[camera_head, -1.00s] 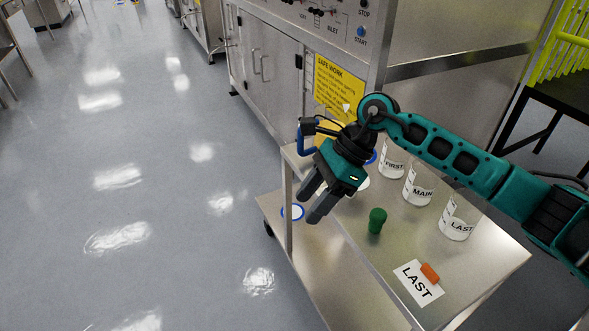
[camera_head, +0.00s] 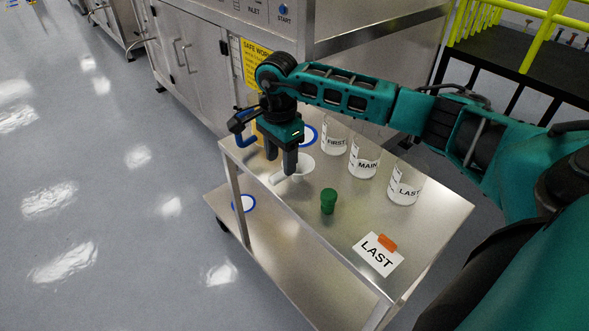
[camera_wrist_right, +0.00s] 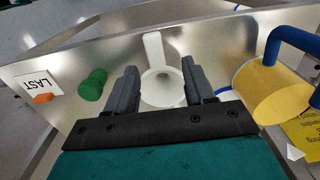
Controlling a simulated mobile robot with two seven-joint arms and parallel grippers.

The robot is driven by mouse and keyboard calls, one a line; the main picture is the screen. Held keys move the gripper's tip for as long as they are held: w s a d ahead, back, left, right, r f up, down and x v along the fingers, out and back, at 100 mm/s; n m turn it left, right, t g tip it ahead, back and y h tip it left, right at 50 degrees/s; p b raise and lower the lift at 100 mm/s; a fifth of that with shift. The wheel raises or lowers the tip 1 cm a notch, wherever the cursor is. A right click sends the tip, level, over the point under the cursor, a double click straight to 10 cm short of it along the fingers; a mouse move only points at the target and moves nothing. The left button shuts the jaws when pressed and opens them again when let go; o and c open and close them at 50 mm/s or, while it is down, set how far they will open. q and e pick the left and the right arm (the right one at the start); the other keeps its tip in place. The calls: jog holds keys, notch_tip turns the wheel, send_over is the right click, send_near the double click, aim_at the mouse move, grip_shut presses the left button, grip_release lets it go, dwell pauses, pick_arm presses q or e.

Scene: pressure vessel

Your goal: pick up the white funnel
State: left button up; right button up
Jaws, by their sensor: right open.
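The white funnel (camera_head: 304,165) lies on the steel cart top, partly hidden behind my right gripper in the head view. In the right wrist view the funnel (camera_wrist_right: 161,84) shows its round mouth and a straight white piece extending away from it. My right gripper (camera_head: 281,168) points down at the funnel. Its two fingers are apart, and in the wrist view the gripper (camera_wrist_right: 160,82) has the funnel's mouth between them, with small gaps visible. I cannot tell the height of the fingertips over the cart. My left gripper is not in view.
On the cart (camera_head: 300,225) stand a green stopper (camera_head: 328,201), several labelled beakers including MAIN (camera_head: 364,158), and a LAST card (camera_head: 378,254) with an orange piece. A yellow container with blue handle (camera_wrist_right: 272,92) stands close beside the right gripper. The steel vessel cabinet (camera_head: 190,60) is behind.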

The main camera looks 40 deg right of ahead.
aim_at(281, 174)
jog(key=f, duration=0.5)
jog(key=shift+s+a, duration=0.25)
jog(key=shift+a, duration=0.05)
jog(key=shift+r, duration=0.1)
grip_shut()
